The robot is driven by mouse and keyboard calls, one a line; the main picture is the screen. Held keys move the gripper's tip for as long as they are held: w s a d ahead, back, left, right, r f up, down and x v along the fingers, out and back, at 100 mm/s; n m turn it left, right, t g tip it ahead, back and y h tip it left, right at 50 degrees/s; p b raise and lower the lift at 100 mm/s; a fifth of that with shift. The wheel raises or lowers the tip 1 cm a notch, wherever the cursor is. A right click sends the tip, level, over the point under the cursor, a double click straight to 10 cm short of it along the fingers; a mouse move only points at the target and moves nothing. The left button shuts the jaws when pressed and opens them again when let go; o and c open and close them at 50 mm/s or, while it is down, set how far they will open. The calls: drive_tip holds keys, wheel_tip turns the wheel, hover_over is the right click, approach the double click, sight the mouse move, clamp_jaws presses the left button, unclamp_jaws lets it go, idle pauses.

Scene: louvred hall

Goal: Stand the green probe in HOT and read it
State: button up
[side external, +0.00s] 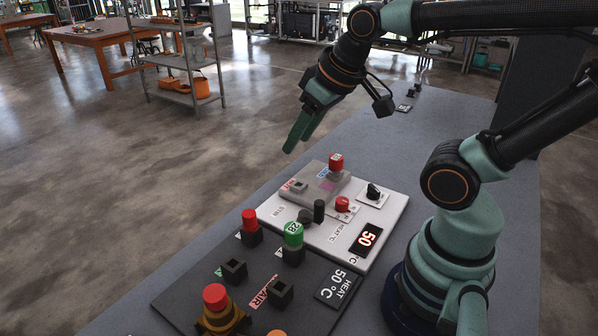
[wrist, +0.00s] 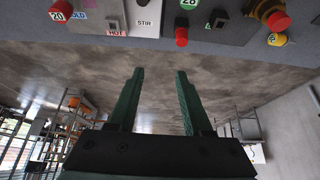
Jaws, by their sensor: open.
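The green probe (side external: 293,235), with a white "28" readout, stands upright in a black socket on the dark panel. Its green top also shows at the top edge of the wrist view (wrist: 188,4). The HOT well (side external: 298,186) is in the grey block (side external: 318,190), beside a red HOT label that also shows in the wrist view (wrist: 117,33); it looks empty. A red-topped piece (side external: 336,162) stands at the block's COLD end. My gripper (side external: 300,132) is open and empty, in the air left of and above the block. Its fingers (wrist: 160,77) are apart in the wrist view.
The white base (side external: 392,207) carries a red button, black knobs and a display (side external: 368,238) reading 50. The dark panel (side external: 185,287) holds a red-topped piece (side external: 250,222), empty sockets (side external: 280,291) and a red mushroom button (side external: 215,297).

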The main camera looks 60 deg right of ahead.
drive_tip(key=o, duration=0.3)
drive_tip(key=shift+o, duration=0.7)
drive_tip(key=shift+f, duration=0.1)
drive_tip(key=n+g, duration=0.6)
drive_tip(key=n, duration=1.2)
hover_over(294, 228)
wheel_tip(294, 228, down, 9)
drive_tip(key=shift+r, duration=0.15)
drive_tip(key=shift+f, duration=5)
clamp_jaws()
